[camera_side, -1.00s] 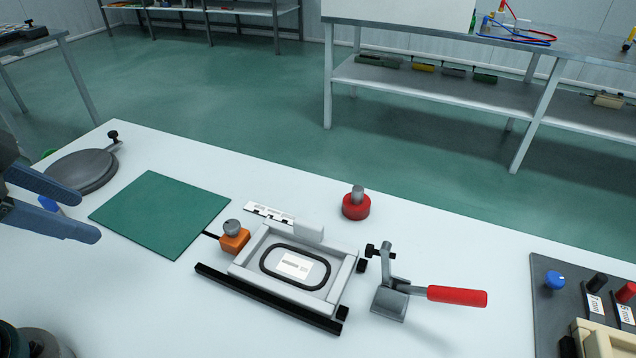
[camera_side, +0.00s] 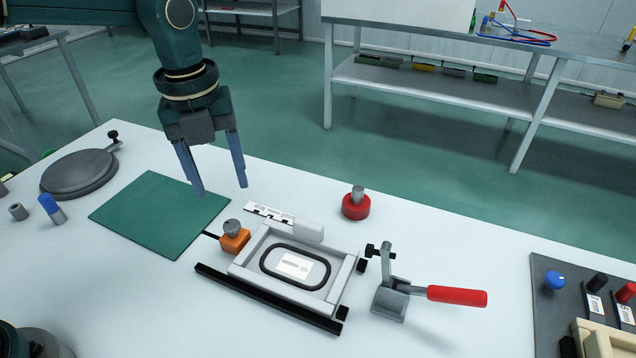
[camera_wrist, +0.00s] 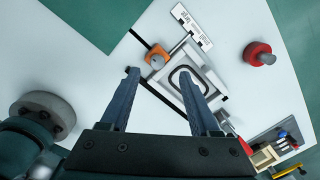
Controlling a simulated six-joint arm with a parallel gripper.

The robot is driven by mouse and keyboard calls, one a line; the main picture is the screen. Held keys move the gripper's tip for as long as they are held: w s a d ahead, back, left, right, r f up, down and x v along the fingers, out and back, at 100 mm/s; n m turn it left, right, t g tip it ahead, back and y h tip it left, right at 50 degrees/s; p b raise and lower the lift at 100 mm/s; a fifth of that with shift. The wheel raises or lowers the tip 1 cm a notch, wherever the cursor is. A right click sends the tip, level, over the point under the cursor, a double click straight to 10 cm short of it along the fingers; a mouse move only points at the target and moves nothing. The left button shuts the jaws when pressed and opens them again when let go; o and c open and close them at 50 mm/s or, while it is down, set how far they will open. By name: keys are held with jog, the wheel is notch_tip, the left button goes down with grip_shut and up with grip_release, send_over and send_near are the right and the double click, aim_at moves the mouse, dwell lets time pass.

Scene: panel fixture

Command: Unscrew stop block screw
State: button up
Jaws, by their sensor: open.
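The orange stop block (camera_side: 234,240) sits at the left end of the panel fixture, with a grey knurled screw (camera_side: 232,227) on its top. In the wrist view the orange block (camera_wrist: 158,54) and its screw (camera_wrist: 155,61) show just beyond and between my fingers. My gripper (camera_side: 222,190) is open and empty, pointing down above the far right part of the green mat, higher than the block and apart from it. The fixture (camera_side: 335,290) holds a light panel with a black oval ring (camera_side: 268,267) and a white label.
A toggle clamp with a red handle (camera_side: 457,296) stands right of the fixture. A red knob piece (camera_side: 356,205) stands behind it. The green mat (camera_side: 150,215) is bare. A round grey plate (camera_side: 78,175) and a blue-topped piece (camera_side: 50,207) lie at left. A control panel (camera_side: 545,310) is at right.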

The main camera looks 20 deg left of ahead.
aim_at(231, 224)
jog(key=shift+g, duration=0.3)
jog(key=f, duration=0.7)
jog(key=shift+s+d+f, duration=0.2)
jog(key=shift+d, duration=0.05)
grip_shut()
